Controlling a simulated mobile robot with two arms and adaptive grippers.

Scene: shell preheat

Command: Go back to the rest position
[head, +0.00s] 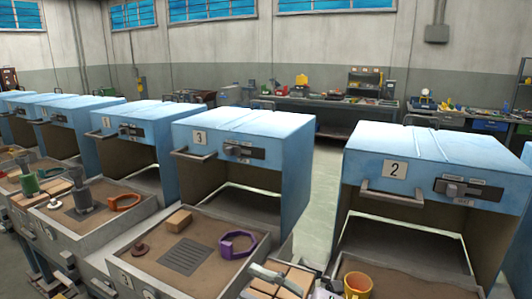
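Neither of my grippers can be made out in the head view, so whether they are open or hold anything is hidden. In front of me stands a row of blue box-shaped furnaces. The furnace marked 3 (245,125) is in the middle and the furnace marked 2 (440,160) is at the right. Both have open fronts with a grey handle on the upper panel.
A sand tray (150,255) before furnace 3 holds a tan block (178,220), a purple ring-shaped piece (237,244) and a dark grate (184,256). A yellow cup-shaped piece (357,286) is at lower right. Clear floor (322,195) shows between the furnaces.

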